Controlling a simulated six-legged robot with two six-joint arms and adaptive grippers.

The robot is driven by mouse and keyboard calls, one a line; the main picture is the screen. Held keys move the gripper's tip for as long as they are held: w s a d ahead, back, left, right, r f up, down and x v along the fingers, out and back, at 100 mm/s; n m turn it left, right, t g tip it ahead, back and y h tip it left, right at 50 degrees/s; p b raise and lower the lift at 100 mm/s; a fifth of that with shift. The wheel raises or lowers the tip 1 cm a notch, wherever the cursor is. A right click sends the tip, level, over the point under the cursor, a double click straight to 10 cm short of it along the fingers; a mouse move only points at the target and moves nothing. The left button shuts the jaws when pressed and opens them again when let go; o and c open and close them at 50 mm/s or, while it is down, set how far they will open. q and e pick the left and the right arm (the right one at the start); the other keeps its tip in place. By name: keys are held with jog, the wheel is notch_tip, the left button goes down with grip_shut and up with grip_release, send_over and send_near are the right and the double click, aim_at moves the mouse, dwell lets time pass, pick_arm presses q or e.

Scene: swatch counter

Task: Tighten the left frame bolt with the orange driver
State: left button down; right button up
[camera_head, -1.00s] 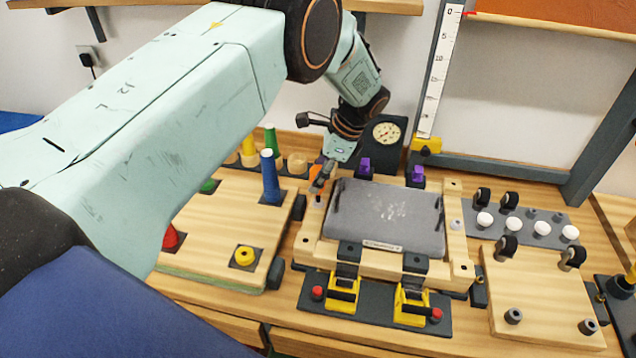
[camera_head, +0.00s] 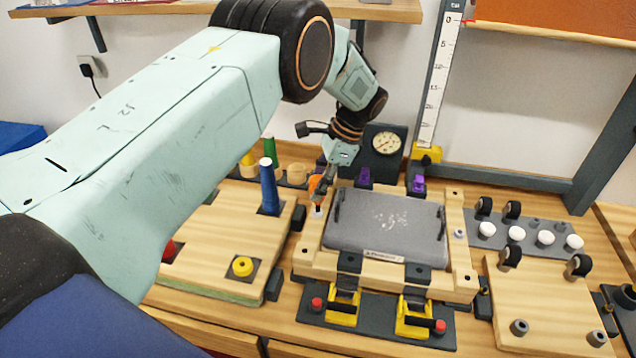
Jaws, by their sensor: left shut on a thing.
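The orange driver (camera_head: 315,184) is in my left gripper (camera_head: 319,186), which is shut on it. The driver stands about upright over the left rear corner of the wooden frame (camera_head: 310,240), where the left frame bolt is. The bolt itself is small and hidden by the driver's tip, so I cannot tell whether the tip sits in it. A grey pad (camera_head: 385,226) lies inside the frame. Another bolt (camera_head: 459,233) shows on the frame's right side. My right gripper does not show.
Two yellow toggle clamps (camera_head: 343,308) hold the frame's front edge. A dial gauge (camera_head: 386,142) stands behind. Right is a board with black wheels (camera_head: 510,255).

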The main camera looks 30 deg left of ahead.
pick_arm(q)
jog(key=m+t+p, duration=0.1)
jog(key=m+p, duration=0.2)
jog(key=m, duration=0.1)
jog(key=m+t+p, duration=0.2)
jog(key=m+p, duration=0.2)
jog(key=shift+s+r+y, duration=0.15)
jog(key=shift+r+y, duration=0.05)
jog(key=shift+y, duration=0.2)
jog(key=shift+a+m+t, duration=0.1)
jog(key=shift+m+t, duration=0.3)
jog(key=shift+m, duration=0.5)
jog(key=m, duration=0.1)
jog(key=m+t, duration=0.1)
jog(key=m, duration=0.1)
jog(key=shift+a+f+h, duration=0.1)
jog(key=shift+f+h, duration=0.2)
jog(key=shift+m+t, duration=0.4)
jog(key=shift+m, duration=0.6)
jog(key=c, duration=1.2)
grip_release()
jog(key=shift+o, duration=0.2)
